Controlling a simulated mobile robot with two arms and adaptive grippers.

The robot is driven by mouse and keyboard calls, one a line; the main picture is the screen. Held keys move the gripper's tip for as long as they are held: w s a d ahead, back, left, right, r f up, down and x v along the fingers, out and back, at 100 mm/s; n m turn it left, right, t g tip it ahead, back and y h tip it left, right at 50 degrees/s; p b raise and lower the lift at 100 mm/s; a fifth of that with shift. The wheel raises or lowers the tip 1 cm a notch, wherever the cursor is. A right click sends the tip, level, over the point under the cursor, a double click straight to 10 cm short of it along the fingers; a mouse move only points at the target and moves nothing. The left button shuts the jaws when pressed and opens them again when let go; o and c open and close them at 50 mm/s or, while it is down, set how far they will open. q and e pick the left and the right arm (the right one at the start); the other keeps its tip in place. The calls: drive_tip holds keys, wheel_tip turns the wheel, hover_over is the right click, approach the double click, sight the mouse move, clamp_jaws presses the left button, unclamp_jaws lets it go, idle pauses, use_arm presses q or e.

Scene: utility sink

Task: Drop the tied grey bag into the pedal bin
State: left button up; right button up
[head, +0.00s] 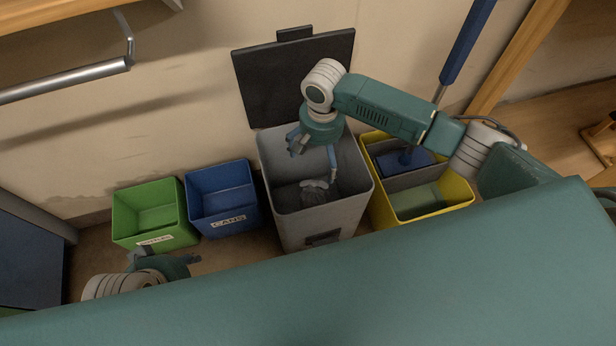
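The grey pedal bin (325,222) stands against the wall with its black lid (292,77) raised. The tied grey bag (307,194) lies inside the bin, low down, with its knotted top showing. My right gripper (314,160) is over the bin's opening, its fingers spread wide and pointing down, apart from the bag. My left gripper (165,257) is low at the left, in front of the green bin, and empty as far as I can see; its finger opening is hard to make out.
A green bin (150,212) and a blue bin (223,198) labelled CANS stand left of the pedal bin. A yellow mop bucket (440,205) with a blue-handled mop (466,45) stands close on its right. A metal rail (65,81) is on the wall at upper left.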

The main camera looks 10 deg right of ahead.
wheel_tip(320, 180, up, 12)
idle(0.6)
